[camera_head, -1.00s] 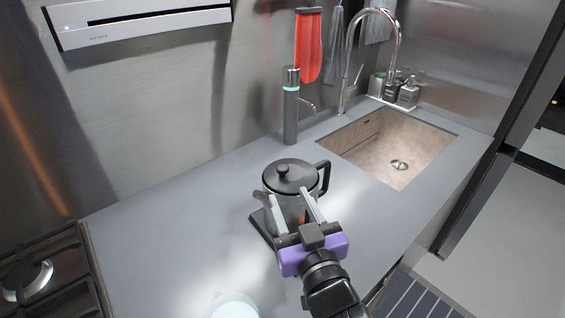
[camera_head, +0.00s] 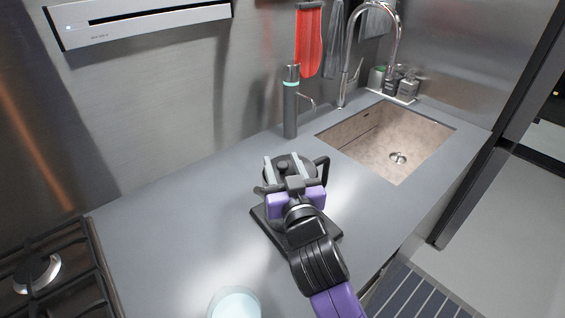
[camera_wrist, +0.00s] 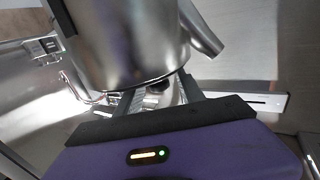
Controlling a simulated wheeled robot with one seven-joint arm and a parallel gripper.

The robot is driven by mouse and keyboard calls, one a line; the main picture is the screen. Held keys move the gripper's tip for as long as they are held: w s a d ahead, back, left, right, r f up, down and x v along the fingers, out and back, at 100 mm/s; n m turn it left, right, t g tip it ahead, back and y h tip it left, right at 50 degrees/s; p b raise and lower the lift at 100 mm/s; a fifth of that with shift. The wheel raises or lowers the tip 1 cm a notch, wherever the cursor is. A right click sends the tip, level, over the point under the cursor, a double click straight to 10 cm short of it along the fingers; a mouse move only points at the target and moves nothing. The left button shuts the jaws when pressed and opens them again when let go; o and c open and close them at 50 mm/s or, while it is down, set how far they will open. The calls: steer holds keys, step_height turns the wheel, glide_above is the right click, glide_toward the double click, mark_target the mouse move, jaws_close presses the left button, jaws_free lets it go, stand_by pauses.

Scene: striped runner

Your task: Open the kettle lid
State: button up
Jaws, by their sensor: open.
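The kettle is dark on top in the head view, with a black handle (camera_head: 322,170) on its right side. My gripper (camera_head: 281,160) is over its lid and hides much of the kettle. The small round lid knob (camera_head: 283,166) shows between the two open fingers. In the wrist view the silver kettle body (camera_wrist: 130,40) appears upside down with its spout (camera_wrist: 201,28) at the upper right. A dark shape there between the fingers (camera_wrist: 160,95) looks like the knob. The lid looks closed. Whether a finger touches the knob I cannot tell.
The kettle is over a dark base plate (camera_head: 262,226) on the grey counter (camera_head: 180,215). A dark cylindrical dispenser (camera_head: 291,105) stands behind, near the wall. The sink (camera_head: 385,140) is at the right, the gas hob (camera_head: 50,270) at the left. A pale round object (camera_head: 234,303) is in front.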

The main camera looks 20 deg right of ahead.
steer(key=shift+c, duration=0.3)
jaws_close()
stand_by(1.1)
